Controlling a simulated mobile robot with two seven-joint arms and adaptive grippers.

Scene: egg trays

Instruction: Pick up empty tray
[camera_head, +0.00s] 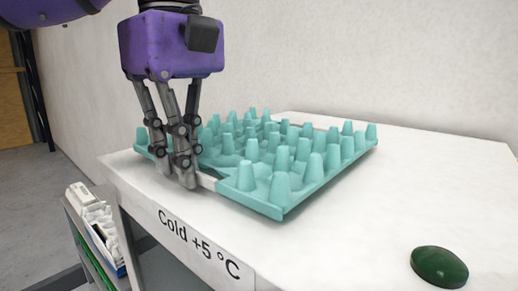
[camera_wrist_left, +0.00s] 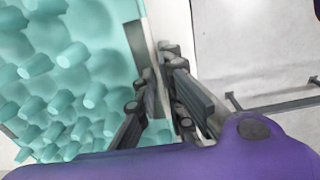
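A teal egg tray (camera_head: 276,199) with rows of upright cone-shaped posts lies flat on the white surface; I see no eggs in it. In the left wrist view, the tray (camera_wrist_left: 98,35) fills the left side. My left gripper (camera_head: 180,182) points down at the tray's near edge, its fingers hiding part of that edge. In the left wrist view, the fingers of the left gripper (camera_wrist_left: 162,100) are close together along the tray's edge, with a narrow gap between them. Whether they press on the edge is not clear. My right gripper is not in view.
The white table top (camera_head: 370,215) has free room right of and in front of the tray. A dark green domed object (camera_head: 440,267) sits at the front right. A "Cold +5 °C" label (camera_head: 198,245) is on the front edge. A lower shelf with white items (camera_head: 97,220) stands at the left.

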